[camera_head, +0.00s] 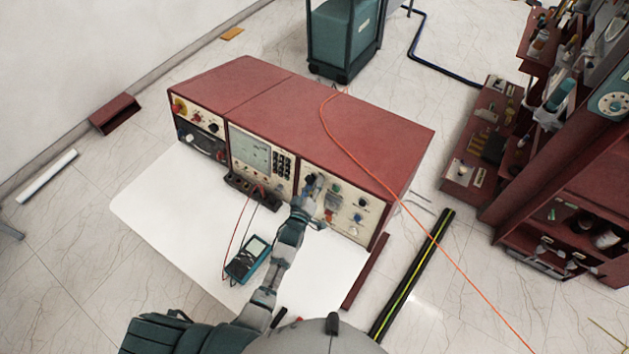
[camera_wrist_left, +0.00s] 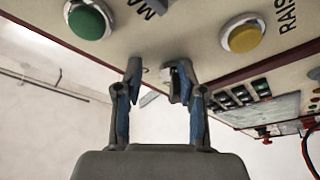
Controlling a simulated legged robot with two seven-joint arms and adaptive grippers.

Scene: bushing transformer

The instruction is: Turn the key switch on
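The red console (camera_head: 290,125) stands on a white surface, with cream control panels facing me. My left gripper (camera_head: 312,188) is at the right-hand panel (camera_head: 345,208), among its buttons, and covers part of it. In the left wrist view the gripper (camera_wrist_left: 158,75) is open, its two fingertips apart and close to the panel face. A small pale and dark fitting (camera_wrist_left: 176,80) shows at the right fingertip; I cannot tell if it is the key switch or if it is touched. A green button (camera_wrist_left: 88,20) and a yellow button (camera_wrist_left: 243,36) flank the fingers. My right gripper is not in view.
A teal handheld meter (camera_head: 247,259) with leads lies on the white sheet (camera_head: 180,215) before the console. An orange cable (camera_head: 375,175) runs over the console top to the floor. A red shelf unit (camera_head: 560,170) stands at the right. A teal cart (camera_head: 343,35) stands behind.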

